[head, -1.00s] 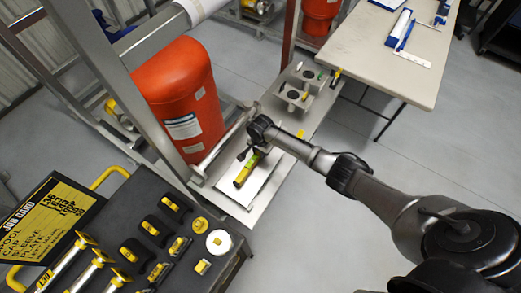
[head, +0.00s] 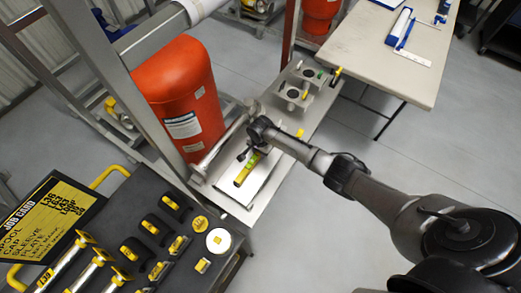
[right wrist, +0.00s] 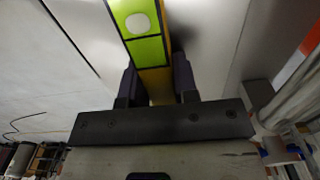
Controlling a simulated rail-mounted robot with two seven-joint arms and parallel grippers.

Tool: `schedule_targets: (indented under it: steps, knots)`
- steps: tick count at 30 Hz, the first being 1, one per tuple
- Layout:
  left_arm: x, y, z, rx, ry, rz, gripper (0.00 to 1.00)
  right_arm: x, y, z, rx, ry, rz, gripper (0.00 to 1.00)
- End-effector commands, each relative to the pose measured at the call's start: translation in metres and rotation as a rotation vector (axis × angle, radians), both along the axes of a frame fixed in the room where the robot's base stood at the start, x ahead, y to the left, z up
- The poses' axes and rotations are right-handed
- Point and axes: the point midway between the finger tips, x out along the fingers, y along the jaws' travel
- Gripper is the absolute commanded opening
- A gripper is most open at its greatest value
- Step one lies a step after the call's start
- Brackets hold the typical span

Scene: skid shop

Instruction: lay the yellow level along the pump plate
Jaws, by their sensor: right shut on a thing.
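The yellow level (head: 245,170) with its green vial lies lengthwise over the pale pump plate (head: 261,188) on the skid, beside the red tank. I cannot tell whether it touches the plate. My right gripper (head: 262,146) is over the level's far part and hides some of it. In the right wrist view the gripper (right wrist: 157,88) is shut on the level (right wrist: 139,22), its two dark fingers on either side of the yellow body. My left gripper is not in view.
The red tank (head: 178,100) and a grey frame post stand left of the plate. Grey blocks with round holes (head: 306,82) sit at the skid's far end. A black tool case (head: 118,220) is at the lower left. A pale table (head: 385,45) is at the upper right.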

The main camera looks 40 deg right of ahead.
Motion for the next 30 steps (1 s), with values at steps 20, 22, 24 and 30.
schedule_targets:
  steps: [20,22,24,30]
  knots:
    - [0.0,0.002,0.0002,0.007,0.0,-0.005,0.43,0.0002,-0.0005,-0.0004,-0.001,-0.001,0.0,0.57]
    - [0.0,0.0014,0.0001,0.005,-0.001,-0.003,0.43,-0.0002,-0.0005,-0.0008,-0.001,0.0,0.0,0.53]
    - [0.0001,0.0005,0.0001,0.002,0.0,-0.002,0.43,-0.0002,-0.0005,-0.0008,-0.001,0.0,0.0,0.51]
    - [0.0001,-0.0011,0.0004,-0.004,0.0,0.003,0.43,-0.0001,-0.0005,-0.0005,-0.001,0.0,0.0,0.51]
